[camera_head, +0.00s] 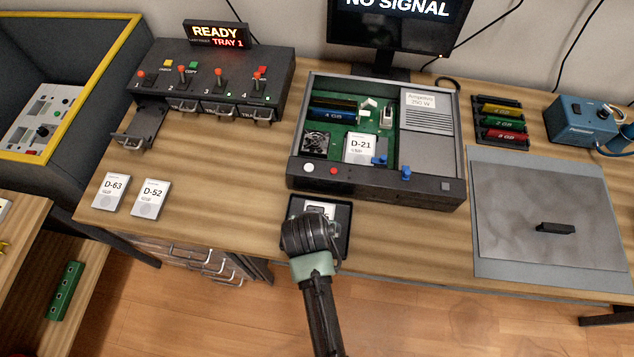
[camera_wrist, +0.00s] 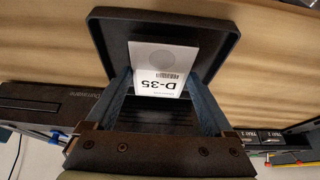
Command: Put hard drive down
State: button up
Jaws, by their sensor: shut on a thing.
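A white-labelled hard drive marked D-35 (camera_wrist: 165,62) is between the fingers of my gripper (camera_wrist: 163,98), which is shut on it. A small dark tray (camera_wrist: 110,28) lies under the drive; I cannot tell whether the drive touches its floor. In the head view the same tray (camera_head: 344,242) lies at the table's front edge, before the open computer case. My gripper (camera_head: 318,222) is over it there and hides much of the tray; part of the drive (camera_head: 321,207) shows above the gripper.
Drives D-63 (camera_head: 110,192) and D-52 (camera_head: 150,198) lie on the table at the left. Drive D-21 (camera_head: 362,149) sits inside the open case (camera_head: 376,196). The tester (camera_head: 215,80) has its tray 1 (camera_head: 140,128) pulled out. A grey mat (camera_head: 555,215) lies at the right.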

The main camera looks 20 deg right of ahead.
jog(key=shift+f, duration=0.5)
jog(key=shift+f, duration=0.1)
jog(key=o, duration=1.3)
